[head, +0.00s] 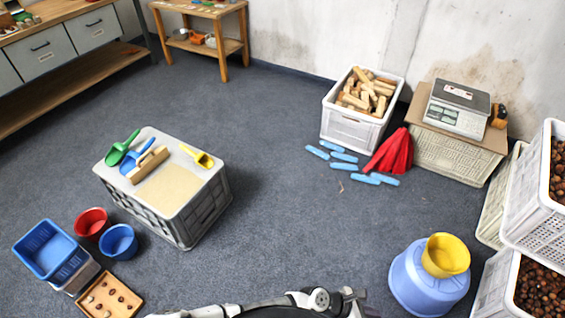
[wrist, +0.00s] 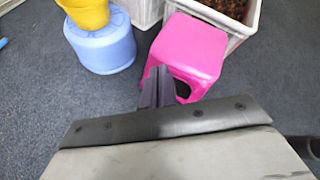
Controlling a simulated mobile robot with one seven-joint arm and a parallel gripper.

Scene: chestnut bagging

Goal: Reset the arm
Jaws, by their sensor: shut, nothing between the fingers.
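My gripper (wrist: 158,75) shows in the wrist view with its two dark fingers together and nothing between them. It points toward a pink stool (wrist: 190,50) and overlaps the stool's left side in the picture. I cannot tell how far apart they are, but no contact is visible. In the head view, part of my arm shows at the bottom edge, and my fingertips cannot be made out there.
A blue tub (head: 408,285) with a yellow pot (head: 446,256) stands right of my arm. Crates of chestnuts (head: 520,215) line the right edge. A grey crate (head: 205,212) with scoops stands left. Carpet between is mostly clear, with blue pieces (head: 345,157) near a white crate (head: 350,124).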

